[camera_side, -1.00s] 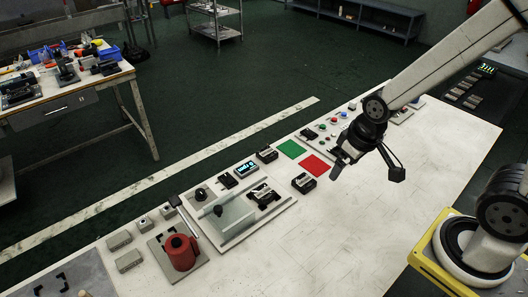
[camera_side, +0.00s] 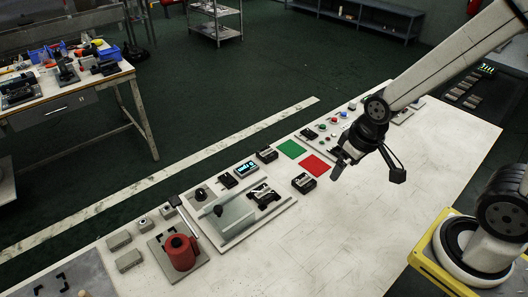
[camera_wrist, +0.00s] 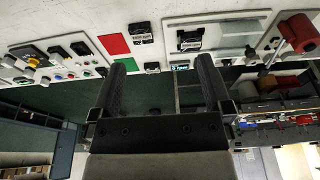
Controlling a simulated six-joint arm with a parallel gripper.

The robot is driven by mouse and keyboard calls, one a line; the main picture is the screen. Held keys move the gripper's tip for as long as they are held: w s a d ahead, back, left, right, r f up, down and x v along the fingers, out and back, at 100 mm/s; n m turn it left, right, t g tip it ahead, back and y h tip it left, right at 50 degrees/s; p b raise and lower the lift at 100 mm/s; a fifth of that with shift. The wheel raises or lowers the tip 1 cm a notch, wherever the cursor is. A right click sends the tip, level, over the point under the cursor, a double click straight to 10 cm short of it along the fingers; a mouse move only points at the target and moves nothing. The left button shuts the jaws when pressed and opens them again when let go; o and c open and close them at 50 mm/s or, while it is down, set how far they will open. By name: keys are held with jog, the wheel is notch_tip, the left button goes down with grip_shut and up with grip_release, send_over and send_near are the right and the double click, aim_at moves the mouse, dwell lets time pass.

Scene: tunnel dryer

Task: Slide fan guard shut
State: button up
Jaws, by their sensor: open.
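What looks like the fan guard is a clear, greyish sliding plate (camera_side: 236,221) with a dark knob, on a pale panel on the white bench. It also shows in the wrist view (camera_wrist: 238,42). A black slotted unit (camera_side: 263,195) sits on the same panel, beside the plate and not covered by it. In the wrist view this unit (camera_wrist: 189,39) shows near the top. My gripper (camera_side: 342,164) is open and empty, above the bench to the right of the panel and well apart from the plate. Its two fingers (camera_wrist: 162,84) stand wide apart in the wrist view.
A red cylinder on a base (camera_side: 181,252) stands close left of the panel. Green (camera_side: 291,149) and red (camera_side: 317,165) squares and small black boxes (camera_side: 304,182) lie between panel and gripper. A button panel (camera_side: 328,129) is behind the gripper. The front bench area is clear.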

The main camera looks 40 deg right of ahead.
dwell(0.4)
jog(key=c, duration=0.3)
jog(key=shift+w+a, duration=0.15)
jog(key=shift+w, duration=0.2)
jog(key=shift+c, duration=0.3)
jog(key=w+a+f+n+g, duration=0.15)
jog(key=w+a+n, duration=0.35)
jog(key=w+a, duration=0.6)
jog(key=w+a+f+n, duration=0.1)
jog(key=w+a+f, duration=0.1)
jog(key=a, duration=0.1)
jog(key=w+a+f+n, duration=0.1)
jog(key=w+a+f, duration=0.1)
jog(key=w+a, duration=0.1)
jog(key=w+a+f+n+g, duration=0.1)
jog(key=w+a+f+n, duration=0.1)
jog(key=a, duration=0.3)
jog(key=shift+w, duration=0.75)
jog(key=shift+a+f, duration=0.1)
jog(key=shift+f, duration=0.05)
jog(key=shift+f, duration=0.1)
